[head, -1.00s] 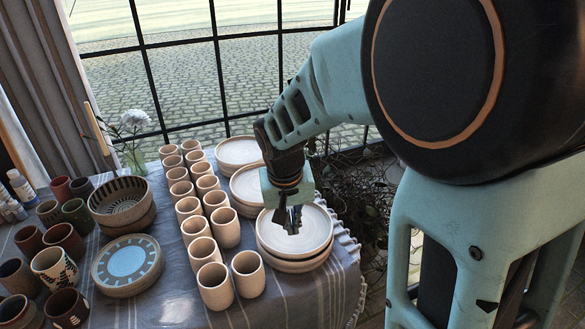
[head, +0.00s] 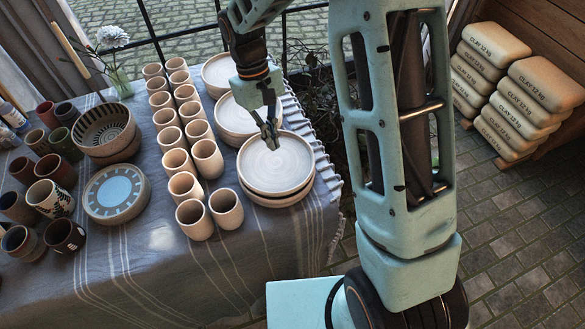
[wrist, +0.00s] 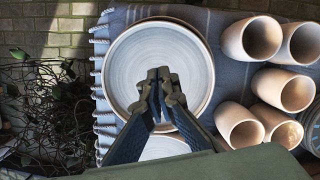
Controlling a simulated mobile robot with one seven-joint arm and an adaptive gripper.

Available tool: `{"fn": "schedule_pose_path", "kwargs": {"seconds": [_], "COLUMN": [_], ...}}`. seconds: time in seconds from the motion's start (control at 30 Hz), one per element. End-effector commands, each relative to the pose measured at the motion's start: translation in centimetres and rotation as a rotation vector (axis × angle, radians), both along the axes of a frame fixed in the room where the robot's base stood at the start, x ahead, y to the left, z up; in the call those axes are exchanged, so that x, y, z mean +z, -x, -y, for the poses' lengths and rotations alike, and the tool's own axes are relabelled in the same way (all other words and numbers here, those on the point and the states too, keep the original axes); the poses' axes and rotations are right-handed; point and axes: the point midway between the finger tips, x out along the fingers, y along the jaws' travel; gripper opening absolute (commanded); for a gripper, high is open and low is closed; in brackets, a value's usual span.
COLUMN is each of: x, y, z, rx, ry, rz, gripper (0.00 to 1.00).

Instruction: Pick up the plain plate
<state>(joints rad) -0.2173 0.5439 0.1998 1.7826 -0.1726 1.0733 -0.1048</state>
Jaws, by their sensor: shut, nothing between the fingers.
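The nearest plain plate (head: 283,171) is round and pale, the top one of a stack at the right front of the table. Two more stacks of plain plates stand behind it, the middle one (head: 233,117) and the far one (head: 219,75). My gripper (head: 270,142) is over the back left part of the nearest plain plate, pointing down, with its fingers shut and empty. In the wrist view the closed fingertips (wrist: 159,75) show in front of a plain plate (wrist: 130,60). Whether the fingertips touch it I cannot tell.
Two rows of plain cups (head: 193,213) stand left of the plates. A blue-centred plate (head: 118,192), a patterned bowl (head: 103,128) and dark mugs (head: 64,235) fill the left. The cloth at the front (head: 150,275) is clear. Clay bags (head: 520,110) are stacked at right.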

Motion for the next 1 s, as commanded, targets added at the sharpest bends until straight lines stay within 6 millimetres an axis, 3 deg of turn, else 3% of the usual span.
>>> {"fn": "schedule_pose_path", "kwargs": {"seconds": [0.17, 0.5, 0.73, 1.0], "x": [-2.4, -9.5, -9.3, -9.4], "y": [0.7, 2.1, 4.4, 5.2], "z": [0.4, 1.4, 3.0, 3.6], "rx": [0.0, -0.001, -0.003, -0.002], "ry": [0.002, 0.002, 0.001, 0.001], "rz": [-0.005, -0.003, 0.001, 0.002], "gripper": [0.0, 0.0, 0.0, 0.0]}}
